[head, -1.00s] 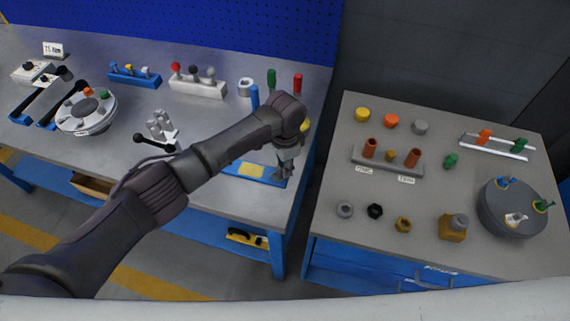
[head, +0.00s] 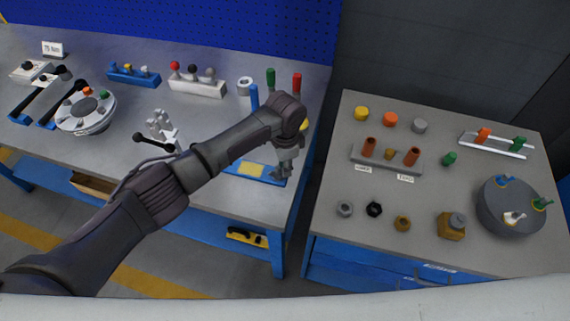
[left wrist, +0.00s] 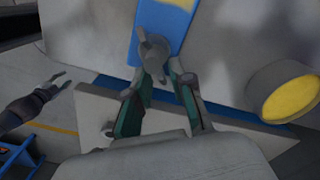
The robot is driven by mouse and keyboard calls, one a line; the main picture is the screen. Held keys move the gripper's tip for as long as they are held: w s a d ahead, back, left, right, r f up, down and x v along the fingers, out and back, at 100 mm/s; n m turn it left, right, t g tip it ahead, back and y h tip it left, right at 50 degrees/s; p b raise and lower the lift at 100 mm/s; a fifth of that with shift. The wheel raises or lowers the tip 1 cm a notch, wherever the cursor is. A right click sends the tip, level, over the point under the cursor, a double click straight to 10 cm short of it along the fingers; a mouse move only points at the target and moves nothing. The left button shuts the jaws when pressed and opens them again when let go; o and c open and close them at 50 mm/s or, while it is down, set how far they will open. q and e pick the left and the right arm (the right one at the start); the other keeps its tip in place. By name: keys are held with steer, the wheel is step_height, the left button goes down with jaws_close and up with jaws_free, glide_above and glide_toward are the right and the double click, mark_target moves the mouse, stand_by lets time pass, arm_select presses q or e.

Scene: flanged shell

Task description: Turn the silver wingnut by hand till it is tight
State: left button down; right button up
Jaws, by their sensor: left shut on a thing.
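A silver-grey wingnut-like piece (left wrist: 153,55) stands on a blue plate (left wrist: 178,22) in the left wrist view. My left gripper (left wrist: 158,80) is closed in around it from below in that view, its green-padded fingers on either side. In the head view my left gripper (head: 284,174) points down at the right end of the blue plate (head: 245,170), near the bench's right edge, and hides the piece there.
A yellow-topped grey cylinder (left wrist: 285,95) stands close to the left gripper. The left bench (head: 215,115) holds a round flange (head: 86,112) and several racks. Across a gap, the right table (head: 330,190) holds nuts, plugs and a dark round shell (head: 500,220).

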arm_select(q)
steer(key=shift+s+m, duration=0.15)
steer(key=shift+m, duration=1.05)
stand_by(1.8)
steer(key=c, duration=1.3)
jaws_free()
steer(key=shift+r, duration=0.1)
step_height(320, 180, up, 12)
